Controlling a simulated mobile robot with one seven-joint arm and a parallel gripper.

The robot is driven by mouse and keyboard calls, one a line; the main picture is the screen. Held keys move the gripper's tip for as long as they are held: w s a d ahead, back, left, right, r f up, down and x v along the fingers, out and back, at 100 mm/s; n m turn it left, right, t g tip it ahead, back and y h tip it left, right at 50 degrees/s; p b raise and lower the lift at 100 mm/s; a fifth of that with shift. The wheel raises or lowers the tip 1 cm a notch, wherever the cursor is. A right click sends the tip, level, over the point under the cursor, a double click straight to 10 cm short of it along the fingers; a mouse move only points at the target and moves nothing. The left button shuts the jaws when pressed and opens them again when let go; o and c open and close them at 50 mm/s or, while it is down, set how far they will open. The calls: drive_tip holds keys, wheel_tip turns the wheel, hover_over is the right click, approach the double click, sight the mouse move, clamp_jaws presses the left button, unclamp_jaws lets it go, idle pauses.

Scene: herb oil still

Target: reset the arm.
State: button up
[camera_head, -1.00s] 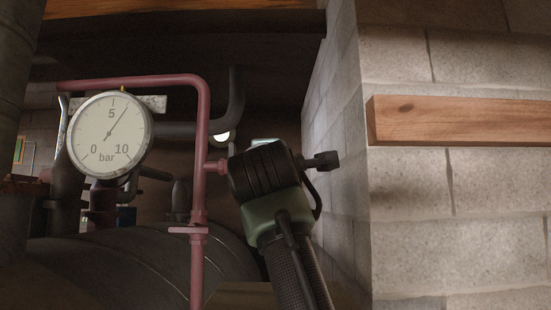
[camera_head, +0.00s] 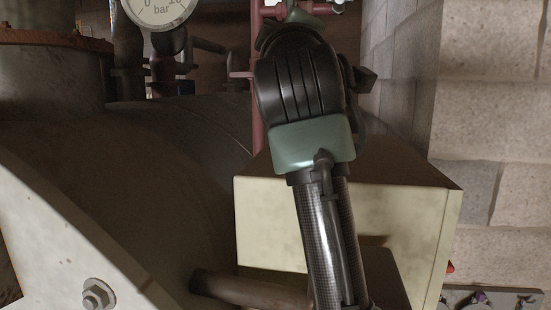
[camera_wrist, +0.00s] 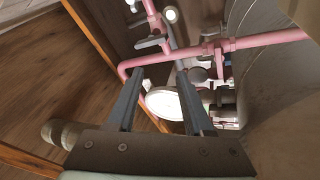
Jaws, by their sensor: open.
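My gripper (camera_wrist: 160,72) shows in the wrist view with its two dark fingers spread apart and nothing between them. The white gauge face and pink pipes lie beyond the fingers; how far away they are I cannot tell. In the head view my arm reaches up from the bottom middle, bent at a dark ribbed joint with a green housing. My gripper itself is hidden behind the arm in that view.
A pressure gauge (camera_head: 156,8) is cut off at the top. Pink piping (camera_head: 258,100) runs just behind my arm. A cream box (camera_head: 400,215) stands close behind and right of it. A large dark tank (camera_head: 170,180) fills the left, and a block wall (camera_head: 490,110) the right.

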drive_tip(key=s+f+m+t+b, duration=0.1)
drive_tip(key=s+f+m, duration=0.3)
drive_tip(key=s, duration=0.4)
drive_tip(key=s+a+f+m+t+b, duration=0.1)
drive_tip(key=s+f+m+t+b, duration=0.1)
drive_tip(key=s+f+m+b, duration=0.2)
drive_tip(key=s+a+f+m+t+b, duration=0.1)
drive_tip(key=s+f+m, duration=0.4)
drive_tip(key=s, duration=0.7)
wheel_tip(320, 180, down, 3)
drive_tip(key=shift+s+a+r+t+b, duration=0.25)
drive_tip(key=shift+t+b, duration=0.35)
drive_tip(key=shift+b, duration=0.5)
